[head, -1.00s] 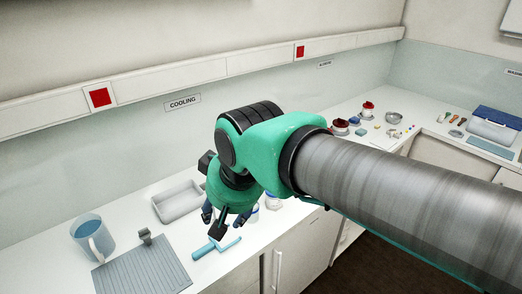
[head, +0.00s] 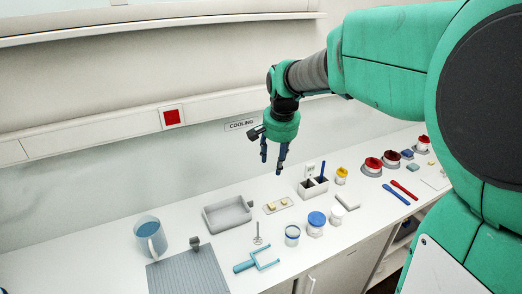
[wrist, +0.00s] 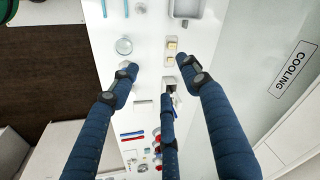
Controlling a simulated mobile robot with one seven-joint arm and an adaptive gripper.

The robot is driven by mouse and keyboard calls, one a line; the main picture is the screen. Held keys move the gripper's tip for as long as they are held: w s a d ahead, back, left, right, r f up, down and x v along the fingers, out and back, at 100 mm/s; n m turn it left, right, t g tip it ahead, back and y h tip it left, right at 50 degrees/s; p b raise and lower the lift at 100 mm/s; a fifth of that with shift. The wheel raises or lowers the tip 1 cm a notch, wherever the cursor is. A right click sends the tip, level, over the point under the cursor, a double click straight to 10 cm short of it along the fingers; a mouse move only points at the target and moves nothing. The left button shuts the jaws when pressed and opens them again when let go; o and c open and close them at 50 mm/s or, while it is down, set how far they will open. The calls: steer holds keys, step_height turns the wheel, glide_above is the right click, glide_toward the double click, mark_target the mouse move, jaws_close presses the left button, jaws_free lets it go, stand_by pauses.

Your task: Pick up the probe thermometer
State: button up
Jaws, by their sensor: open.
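A small pale item with a thin stem and a small round end (head: 258,236), which looks like the probe thermometer, lies on the white counter in the head view. It is between the grey tray and the blue-handled fork-shaped tool, left of the glass cup. A small pale piece near the top of the wrist view (wrist: 140,8) seems to be the same item.
The grey tray (head: 228,218), the glass cup (head: 292,236), the blue-lidded jar (head: 316,223) and the caddy (head: 312,191) stand around the item. A blue jug (head: 150,240) and ribbed grey mat (head: 190,272) are at left. The wall rises close behind the counter.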

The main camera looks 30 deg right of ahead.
steer(key=w+d+f+m+g+p, duration=0.1)
steer(key=w+d+f+m+p, duration=0.15)
steer(key=w+d, duration=0.3)
steer(key=w+d+f+m+g+p, duration=0.1)
steer(key=w+d+m+p, duration=0.1)
steer(key=w+d+p, duration=0.4)
steer(key=m+p, duration=0.4)
steer(key=m, duration=0.1)
glide_above(309, 178)
steer(key=shift+n+g+y, duration=0.25)
steer(key=shift+g+y, duration=0.15)
steer(key=f, duration=1.1)
steer(key=shift+w+d+f, duration=0.1)
steer(key=shift+w, duration=0.2)
steer(key=shift+d+f, duration=0.25)
steer(key=shift+f, duration=0.1)
steer(key=shift+f, duration=0.15)
steer(key=shift+f+p, duration=0.55)
steer(key=shift+f, duration=3.6)
steer(key=shift+f, duration=0.1)
steer(key=shift+s+a+f+p, duration=0.1)
steer(key=shift+f+p, duration=0.45)
steer(key=shift+f, duration=1.9)
